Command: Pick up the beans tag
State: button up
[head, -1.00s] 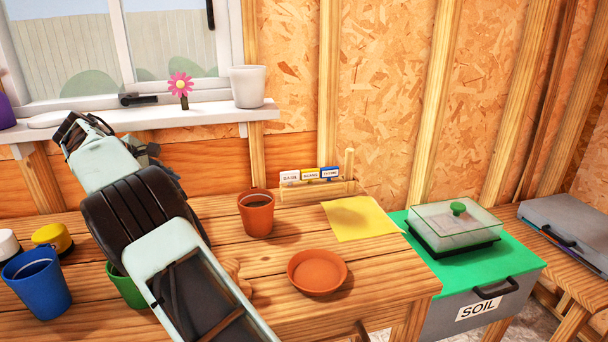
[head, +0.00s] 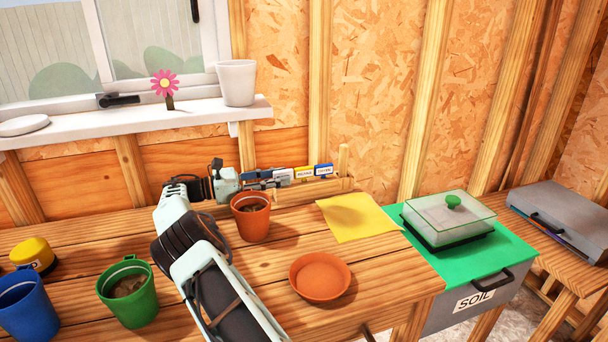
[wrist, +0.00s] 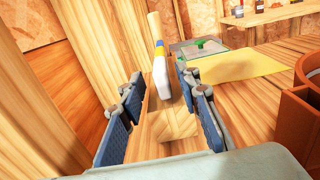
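The beans tag (head: 303,173), a small white card with a yellow top, stands in the wooden rack (head: 318,188) at the back of the bench. A blue-topped tag (head: 323,170) stands to its right. My gripper (head: 287,176) is open, level with the rack and at the left of the beans tag. It hides the white tag at the rack's left end. In the wrist view, a white tag (wrist: 161,76) shows edge-on between or just beyond my spread fingers (wrist: 162,88), touching neither visibly. Yellow and blue tops show behind it.
A terracotta pot (head: 251,220) stands just in front of my gripper. A terracotta saucer (head: 319,278) and yellow sheet (head: 358,218) lie to the right. Green (head: 130,295) and blue (head: 27,303) pots stand at left. The window sill (head: 150,117) is above, with the wall behind.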

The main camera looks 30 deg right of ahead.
aim_at(293, 175)
jog(key=x, duration=0.7)
jog(key=shift+s+r+b, duration=0.1)
jog(key=shift+s+b, duration=0.1)
jog(key=shift+b, duration=0.2)
grip_shut()
